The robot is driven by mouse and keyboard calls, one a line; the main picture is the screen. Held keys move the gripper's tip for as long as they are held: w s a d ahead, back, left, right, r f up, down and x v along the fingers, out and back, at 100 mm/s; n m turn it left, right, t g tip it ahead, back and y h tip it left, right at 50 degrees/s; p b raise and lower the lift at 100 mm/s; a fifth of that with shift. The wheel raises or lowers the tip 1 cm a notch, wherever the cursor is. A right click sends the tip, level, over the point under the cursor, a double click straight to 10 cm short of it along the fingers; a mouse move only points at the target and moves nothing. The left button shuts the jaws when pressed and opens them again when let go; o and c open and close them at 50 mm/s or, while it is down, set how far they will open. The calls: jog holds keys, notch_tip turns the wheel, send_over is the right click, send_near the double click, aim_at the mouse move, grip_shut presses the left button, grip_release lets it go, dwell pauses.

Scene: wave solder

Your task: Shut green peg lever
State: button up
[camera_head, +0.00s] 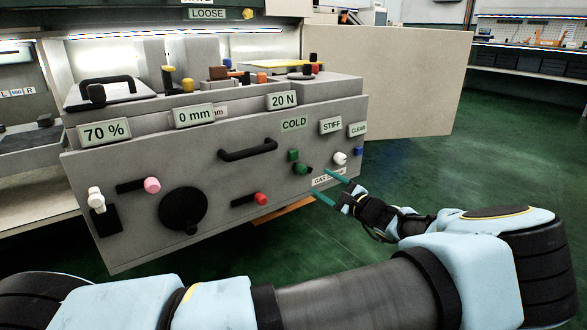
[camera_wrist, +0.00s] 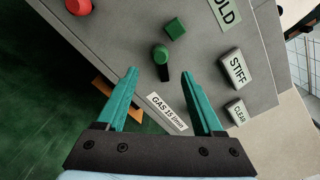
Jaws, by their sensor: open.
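The green peg lever (camera_head: 300,168) is a short round green knob with a dark slot or base, low on the right of the grey panel. In the wrist view the green knob (camera_wrist: 160,54) stands just beyond my fingertips, between their lines. A green square block (camera_wrist: 176,30) sits above it, under the COLD label (camera_head: 294,124). My gripper (camera_head: 321,181) is open and empty, with its teal fingers pointing at the panel. In the wrist view the gripper (camera_wrist: 163,69) shows both fingertips apart. I cannot tell whether they touch the panel.
A GAS label (camera_wrist: 168,110) lies below the knob, between the fingers. A white knob (camera_head: 340,158) and a blue one (camera_head: 359,151) are to the right. A red knob (camera_head: 260,198) and a black dial (camera_head: 183,213) are to the left. Open green floor lies right.

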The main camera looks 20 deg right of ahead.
aim_at(304, 172)
jog(key=w+b, duration=0.1)
jog(key=w, duration=0.2)
jog(key=w+a+b, duration=0.1)
jog(key=w, duration=0.2)
jog(key=w+a+b, duration=0.1)
jog(key=w, duration=0.3)
jog(key=shift+f+b, duration=0.1)
jog(key=shift+b, duration=0.3)
jog(key=shift+w, duration=0.4)
grip_shut()
dwell(0.5)
